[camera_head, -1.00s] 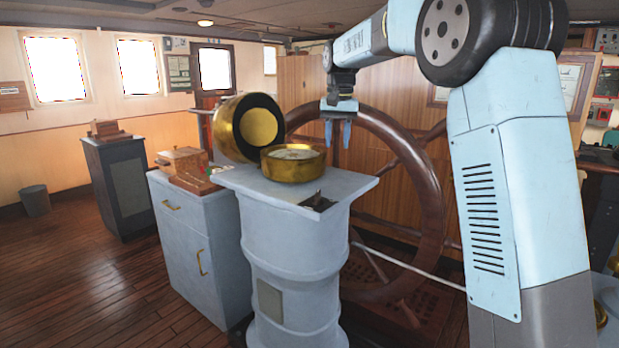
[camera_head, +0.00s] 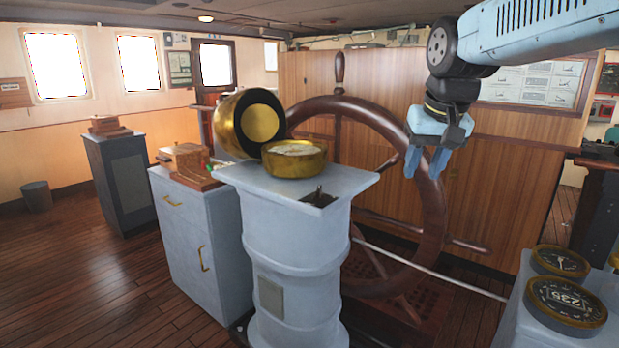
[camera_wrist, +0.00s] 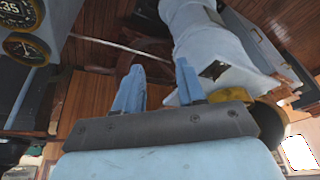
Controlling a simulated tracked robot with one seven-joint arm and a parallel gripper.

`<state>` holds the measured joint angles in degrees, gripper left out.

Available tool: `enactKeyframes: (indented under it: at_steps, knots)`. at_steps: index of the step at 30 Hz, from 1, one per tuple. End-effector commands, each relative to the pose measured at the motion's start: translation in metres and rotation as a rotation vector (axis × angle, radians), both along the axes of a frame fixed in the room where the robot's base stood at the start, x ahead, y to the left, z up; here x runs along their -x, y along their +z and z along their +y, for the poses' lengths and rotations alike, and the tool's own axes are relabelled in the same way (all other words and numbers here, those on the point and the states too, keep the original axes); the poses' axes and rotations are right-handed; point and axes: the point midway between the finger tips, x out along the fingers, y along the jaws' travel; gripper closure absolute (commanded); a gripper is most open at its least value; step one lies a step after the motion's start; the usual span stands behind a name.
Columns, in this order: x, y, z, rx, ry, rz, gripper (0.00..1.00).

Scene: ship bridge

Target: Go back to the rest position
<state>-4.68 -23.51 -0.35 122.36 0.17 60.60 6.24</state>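My gripper (camera_head: 427,163) hangs from my arm at the upper right of the head view, in front of the wooden panelling and by the right part of the ship's wheel (camera_head: 437,215). Its two blue fingers point down and stand apart with nothing between them. In the wrist view my gripper (camera_wrist: 162,88) also shows its fingers apart and empty. The grey pedestal (camera_head: 295,245) with the brass compass bowl (camera_head: 294,160) stands to the left, clear of my gripper.
A large brass cylinder (camera_head: 234,128) lies tilted behind the bowl. A grey cabinet (camera_head: 196,240) with wooden boxes stands at left. Round gauges (camera_head: 566,302) sit on a console at lower right. A pale rod (camera_head: 430,270) crosses low between them. Open floor lies at left.

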Motion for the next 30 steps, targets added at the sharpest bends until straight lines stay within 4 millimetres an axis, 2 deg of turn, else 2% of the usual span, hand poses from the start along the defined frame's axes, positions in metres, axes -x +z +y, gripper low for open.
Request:
enactKeyframes:
  at_steps: [1,6,13,19,30]
  knots:
    - [0.016,-0.006,-0.004,0.003,0.001,-0.015,0.61]
    - [0.062,-0.031,-0.015,0.017,0.009,-0.064,0.61]
    - [0.108,-0.065,-0.024,0.037,0.02,-0.116,0.61]
    - [0.123,-0.079,-0.027,0.045,0.022,-0.135,0.61]
    - [0.124,-0.08,-0.027,0.045,0.023,-0.135,0.61]
